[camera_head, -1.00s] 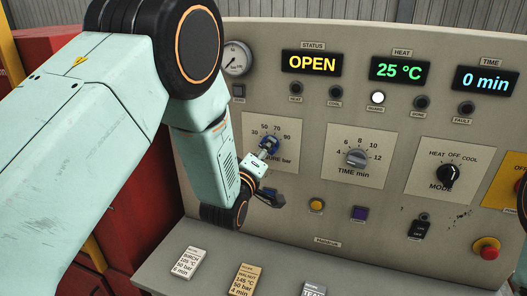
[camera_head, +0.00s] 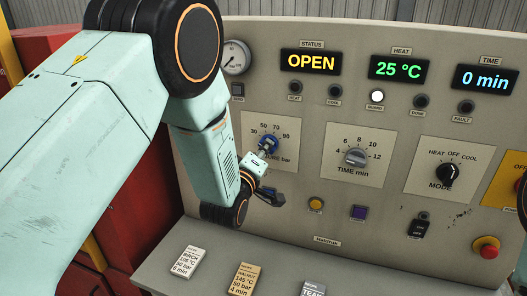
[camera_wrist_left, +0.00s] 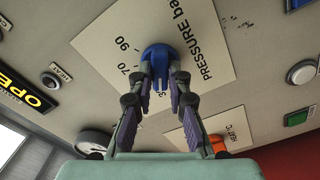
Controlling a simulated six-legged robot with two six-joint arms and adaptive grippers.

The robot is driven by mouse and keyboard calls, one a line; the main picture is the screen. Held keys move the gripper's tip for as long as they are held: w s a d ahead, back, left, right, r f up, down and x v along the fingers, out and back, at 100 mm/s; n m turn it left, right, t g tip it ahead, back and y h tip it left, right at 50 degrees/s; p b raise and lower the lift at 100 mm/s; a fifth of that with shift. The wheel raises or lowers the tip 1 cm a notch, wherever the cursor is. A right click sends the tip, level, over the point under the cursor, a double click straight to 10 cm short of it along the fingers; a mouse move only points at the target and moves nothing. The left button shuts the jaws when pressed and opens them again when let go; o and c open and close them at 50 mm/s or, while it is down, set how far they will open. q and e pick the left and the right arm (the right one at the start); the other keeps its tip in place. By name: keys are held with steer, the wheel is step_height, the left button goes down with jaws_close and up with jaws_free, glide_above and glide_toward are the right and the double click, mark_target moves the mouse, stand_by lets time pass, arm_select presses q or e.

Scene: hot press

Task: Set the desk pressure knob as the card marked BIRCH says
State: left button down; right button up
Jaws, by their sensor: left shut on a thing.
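The blue pressure knob (camera_head: 269,144) is on a pale plate at the panel's left, with marks including 30, 50, 70 and 90. In the left wrist view the knob (camera_wrist_left: 159,54) sits between the fingertips of my left gripper (camera_wrist_left: 160,82), which is shut on it. In the head view the left gripper (camera_head: 265,154) reaches it from below and hides part of the plate. The white BIRCH card (camera_head: 189,263) lies on the desk and appears to read 105 °C, 50 bar, 6 min. My right gripper is not in view.
A grey time knob (camera_head: 356,158) and a black mode knob (camera_head: 449,173) are to the right. A tan WALNUT card (camera_head: 245,280) and a grey TEAK card (camera_head: 313,289) lie beside BIRCH. A red button (camera_head: 487,247) is at the lower right.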

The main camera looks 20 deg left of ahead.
arm_select(q)
steer(key=shift+f+m, duration=0.15)
steer(key=shift+m, duration=0.15)
steer(key=shift+s+f+m+b, duration=0.1)
steer(key=shift+m+b, duration=0.5)
steer(key=shift+m, duration=1.2)
steer(key=shift+f+m+b, duration=0.1)
steer(key=shift+m+b, duration=0.5)
steer(key=shift+m, duration=1.2)
steer(key=c, duration=1.6)
jaws_free()
steer(key=o, duration=0.3)
steer(key=shift+r, duration=0.25)
steer(key=s, duration=1.2)
steer(key=shift+a, duration=0.15)
